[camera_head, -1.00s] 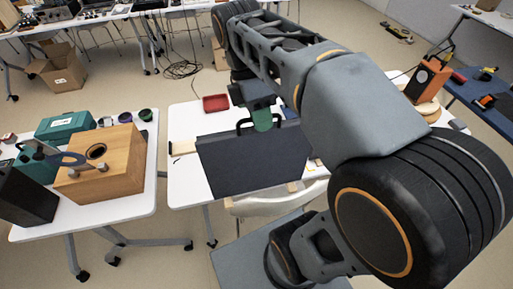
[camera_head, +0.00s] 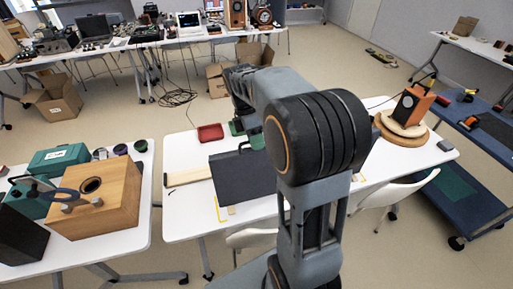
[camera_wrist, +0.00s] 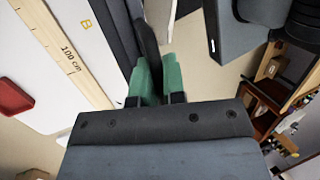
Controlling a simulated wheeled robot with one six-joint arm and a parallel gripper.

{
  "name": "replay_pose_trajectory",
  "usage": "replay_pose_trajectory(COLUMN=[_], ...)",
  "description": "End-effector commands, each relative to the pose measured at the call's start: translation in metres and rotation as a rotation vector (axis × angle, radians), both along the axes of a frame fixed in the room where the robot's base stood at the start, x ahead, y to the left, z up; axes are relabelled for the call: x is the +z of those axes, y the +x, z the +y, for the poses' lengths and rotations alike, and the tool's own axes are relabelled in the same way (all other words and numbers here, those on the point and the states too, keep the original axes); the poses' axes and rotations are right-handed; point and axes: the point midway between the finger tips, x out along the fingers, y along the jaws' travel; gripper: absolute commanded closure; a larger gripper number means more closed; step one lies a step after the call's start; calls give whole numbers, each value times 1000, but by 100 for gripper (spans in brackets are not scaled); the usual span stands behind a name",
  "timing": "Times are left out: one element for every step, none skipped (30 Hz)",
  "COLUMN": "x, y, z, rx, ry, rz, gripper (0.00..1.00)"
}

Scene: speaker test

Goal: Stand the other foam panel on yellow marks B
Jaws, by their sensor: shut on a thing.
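A dark grey foam panel (camera_head: 238,180) stands on or just above the white table, partly hidden by my arm. It also shows edge-on in the wrist view (camera_wrist: 112,32). My gripper (camera_wrist: 157,80) has green fingers shut on the panel's black handle (camera_wrist: 148,42), at its top edge. Yellow corner marks (camera_head: 221,211) lie by the panel's lower left. Another yellow mark (camera_head: 357,177) shows right of my arm. A yellow letter B (camera_wrist: 87,23) shows on the table beside a wooden ruler. I cannot tell whether the panel's lower edge touches the table.
The wooden ruler (camera_head: 188,177) lies left of the panel, and a red tray (camera_head: 210,133) behind it. An orange-fronted speaker (camera_head: 413,104) stands on round wooden boards at right. A white chair (camera_head: 396,196) is at the front right.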

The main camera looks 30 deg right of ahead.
Motion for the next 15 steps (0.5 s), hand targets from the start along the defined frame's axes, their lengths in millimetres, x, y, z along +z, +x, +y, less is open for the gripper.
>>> replay_pose_trajectory(x=[-1, -2, -5, -8, -11, -17, -22, -25, -30, -33, -35, -38, -39, -40, -41], y=[1, 2, 4, 6, 8, 8, 8, 8, 8, 8, 8, 8, 8, 8, 8], z=[-1, -1, -3, -4, -5, -5, -5, -5, -5, -5, -5, -4, -4, -4, -4], rx=[0, 0, 0, -1, -1, 0, 1, 1, 1, 1, 1, 1, 1, 1, 1], ry=[0, 0, 0, 0, 0, 0, 1, 1, 1, 0, 1, 1, 0, 0, 0], rz=[-1, 0, 1, 1, 1, 3, 2, 2, 1, 0, 1, 1, 0, -1, -2], gripper=[100, 100, 100, 100, 100, 100, 100, 100, 100, 100, 100, 100, 100, 100, 100])
